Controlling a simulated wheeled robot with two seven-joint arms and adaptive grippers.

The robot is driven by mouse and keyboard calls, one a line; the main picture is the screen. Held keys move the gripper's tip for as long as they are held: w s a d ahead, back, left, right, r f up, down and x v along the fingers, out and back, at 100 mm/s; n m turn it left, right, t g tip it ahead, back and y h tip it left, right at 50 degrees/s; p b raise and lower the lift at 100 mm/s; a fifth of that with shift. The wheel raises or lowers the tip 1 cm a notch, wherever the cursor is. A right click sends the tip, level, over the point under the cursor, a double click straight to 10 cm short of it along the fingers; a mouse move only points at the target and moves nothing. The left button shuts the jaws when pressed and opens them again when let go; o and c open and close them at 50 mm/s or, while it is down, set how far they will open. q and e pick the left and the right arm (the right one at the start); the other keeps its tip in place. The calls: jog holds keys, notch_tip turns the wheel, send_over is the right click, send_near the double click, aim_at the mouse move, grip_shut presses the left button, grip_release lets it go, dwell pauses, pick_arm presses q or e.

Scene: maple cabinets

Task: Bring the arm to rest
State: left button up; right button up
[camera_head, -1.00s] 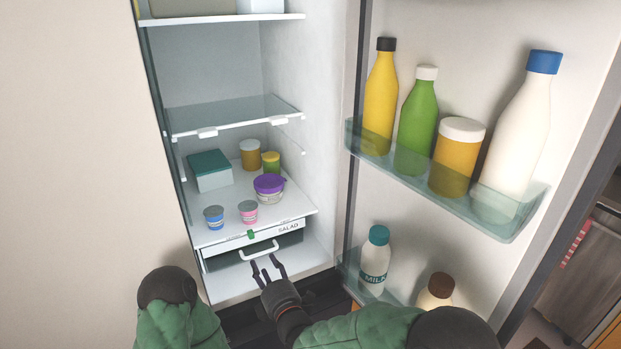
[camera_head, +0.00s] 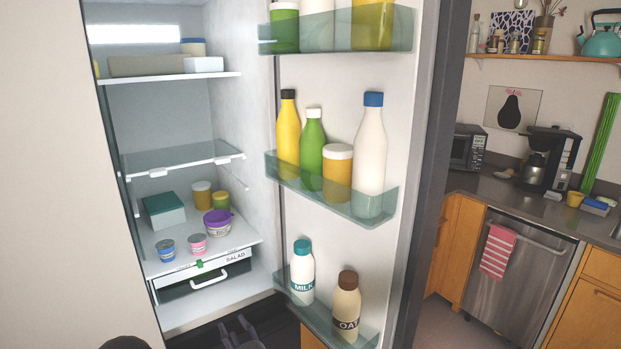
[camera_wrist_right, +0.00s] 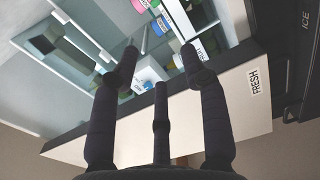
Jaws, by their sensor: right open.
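My right gripper (camera_head: 238,325) shows at the bottom edge of the head view, below the fridge's white floor. My right arm is mostly out of the head view. My left gripper is not in view.
The fridge door (camera_head: 410,150) stands open at right, its shelves holding bottles, including milk (camera_head: 302,275) and oat (camera_head: 346,308). Small tubs and a teal-lidded box (camera_head: 164,209) sit above the drawer. A dishwasher (camera_head: 515,280) and counter lie beyond the door.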

jog(key=s+d+f+m+g+h, duration=0.25)
jog(key=d+f+m, duration=0.35)
jog(key=d+f, duration=0.5)
jog(key=s+d+f+m+g+h, duration=0.3)
jog(key=d+f+m, duration=0.35)
jog(key=f, duration=0.75)
jog(key=s+d+f+m+g, duration=0.3)
jog(key=s+f+m, duration=0.1)
jog(key=s, duration=0.3)
jog(key=s+d+f+m+g, duration=0.3)
jog(key=s+d+f+m, duration=0.1)
jog(key=s, duration=0.3)
jog(key=s+d+f+m+g, duration=0.3)
jog(key=s+m, duration=0.3)
jog(key=s, duration=0.2)
jog(key=shift+d+f, duration=0.25)
jog(key=shift+f, duration=0.4)
jog(key=shift+h, duration=0.25)
jog(key=shift+c, duration=0.6)
jog(key=shift+w+d, duration=0.1)
